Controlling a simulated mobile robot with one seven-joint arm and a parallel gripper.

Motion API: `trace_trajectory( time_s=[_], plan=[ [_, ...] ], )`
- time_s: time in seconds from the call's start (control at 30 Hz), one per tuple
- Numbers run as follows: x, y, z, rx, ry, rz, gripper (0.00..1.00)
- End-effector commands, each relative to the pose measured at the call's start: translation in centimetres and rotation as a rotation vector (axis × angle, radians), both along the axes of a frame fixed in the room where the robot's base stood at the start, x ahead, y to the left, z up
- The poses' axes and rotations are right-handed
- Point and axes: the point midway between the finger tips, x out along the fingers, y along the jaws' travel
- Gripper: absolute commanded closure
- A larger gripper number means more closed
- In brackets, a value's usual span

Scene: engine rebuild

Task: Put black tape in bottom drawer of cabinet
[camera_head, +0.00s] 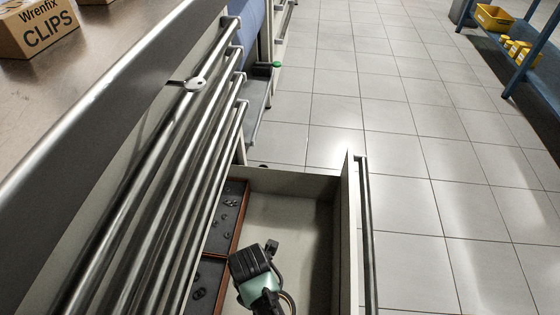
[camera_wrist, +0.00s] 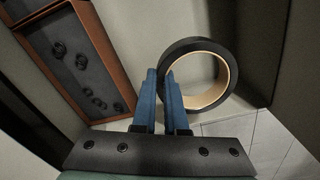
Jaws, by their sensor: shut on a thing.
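The black tape (camera_wrist: 198,44) is a roll with a tan inner core, seen in the wrist view. My gripper (camera_wrist: 161,74) has its blue fingers close together on the left side of the roll, gripping its wall. The cabinet's open drawer (camera_head: 289,181) lies below several closed drawers in the head view. My black and green wrist is over the drawer's floor, inside its outline. The fingers are hidden in the head view, and I cannot tell whether the roll touches the drawer floor.
Brown-edged trays (camera_head: 229,205) with small dark rings line the drawer's left side; one tray also shows in the wrist view (camera_wrist: 75,65). A Wrenfix clips box (camera_head: 38,27) sits on the worktop. A key (camera_head: 188,84) sticks out by the upper drawer handles.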

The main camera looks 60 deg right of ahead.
Motion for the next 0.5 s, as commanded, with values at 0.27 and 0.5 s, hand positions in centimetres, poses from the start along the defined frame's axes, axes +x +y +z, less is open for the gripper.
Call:
trace_trajectory(
  time_s=[0.27, 0.5],
  plan=[
    [0.0, 0.0, -7.3, 0.000, -0.001, 0.000, 1.00],
    [0.0, 0.0, -9.5, 0.000, -0.001, 0.000, 1.00]
  ],
)
